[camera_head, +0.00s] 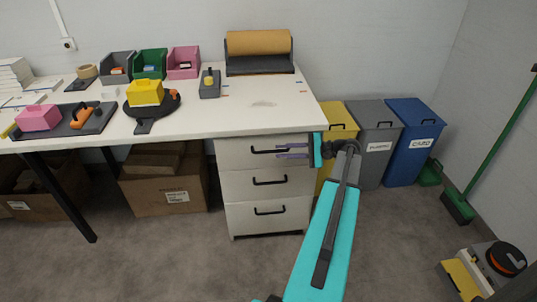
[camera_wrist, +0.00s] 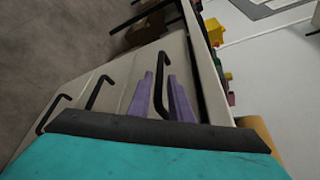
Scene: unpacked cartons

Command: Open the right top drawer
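The white drawer unit (camera_head: 265,187) stands under the right end of the table, with three drawers stacked and all looking shut. The top drawer (camera_head: 233,152) has a black bar handle (camera_head: 262,151), which also shows in the wrist view (camera_wrist: 163,62). My gripper (camera_head: 280,151) reaches in from the right at the height of this handle. Its two purple fingers are apart, one above the other in the head view. In the wrist view the handle lies between the open fingers (camera_wrist: 162,85), with gaps visible. I cannot tell whether a finger touches the drawer front.
Yellow, grey (camera_head: 376,143) and blue bins (camera_head: 414,141) stand right of the drawers. The white tabletop (camera_head: 225,118) above holds trays and several small items. A cardboard box (camera_head: 163,195) stands left of the unit. The floor (camera_head: 170,260) in front is clear.

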